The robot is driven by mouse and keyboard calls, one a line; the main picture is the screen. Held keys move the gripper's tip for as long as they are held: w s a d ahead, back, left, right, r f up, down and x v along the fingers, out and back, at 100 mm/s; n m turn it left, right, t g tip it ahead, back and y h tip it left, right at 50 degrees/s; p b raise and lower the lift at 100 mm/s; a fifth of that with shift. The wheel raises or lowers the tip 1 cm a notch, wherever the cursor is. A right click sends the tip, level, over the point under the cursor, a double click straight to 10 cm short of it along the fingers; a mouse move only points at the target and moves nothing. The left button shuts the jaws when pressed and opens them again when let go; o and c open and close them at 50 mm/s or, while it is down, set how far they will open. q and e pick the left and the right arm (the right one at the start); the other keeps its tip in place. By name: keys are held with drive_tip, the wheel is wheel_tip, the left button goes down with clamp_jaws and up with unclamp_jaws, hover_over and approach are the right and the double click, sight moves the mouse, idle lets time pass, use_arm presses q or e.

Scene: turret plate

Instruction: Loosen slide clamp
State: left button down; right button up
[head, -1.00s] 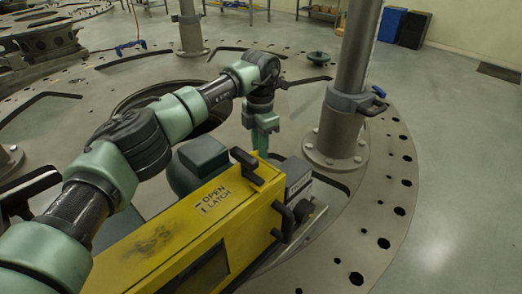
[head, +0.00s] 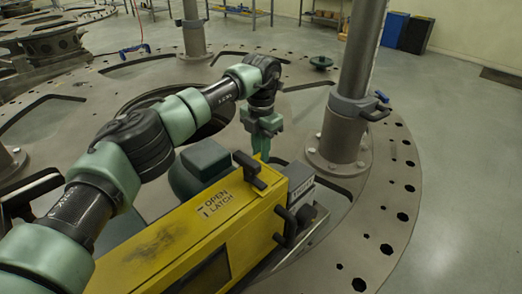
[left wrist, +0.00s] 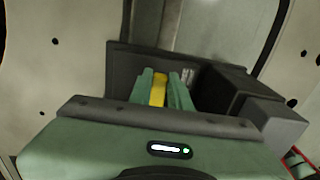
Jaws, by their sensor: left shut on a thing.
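My left gripper (head: 263,150) points down behind the black handle at the far end of the yellow machine (head: 180,250). In the left wrist view its two green fingers (left wrist: 160,90) are closed on the sides of a narrow yellow piece (left wrist: 158,90), which stands over a dark grey plate (left wrist: 122,75). I cannot tell for sure whether this yellow piece belongs to the slide clamp. The fingertips' lower ends are hidden in the head view. My right gripper is not in view.
The yellow machine carries a black handle (head: 249,170), a grey end block (head: 300,185) and an "OPEN LATCH" label. A grey post (head: 360,60) with a blue-tipped collar (head: 360,107) stands close to the right of my gripper. Open floor (head: 460,150) lies further right.

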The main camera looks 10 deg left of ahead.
use_arm(q)
drive_tip(key=c, duration=1.3)
unclamp_jaws()
drive_tip(key=shift+w+r, duration=0.1)
drive_tip(key=shift+r, duration=0.05)
wheel_tip(320, 180, up, 8)
drive_tip(key=shift+f+b, duration=0.15)
drive_tip(key=shift+b, duration=0.6)
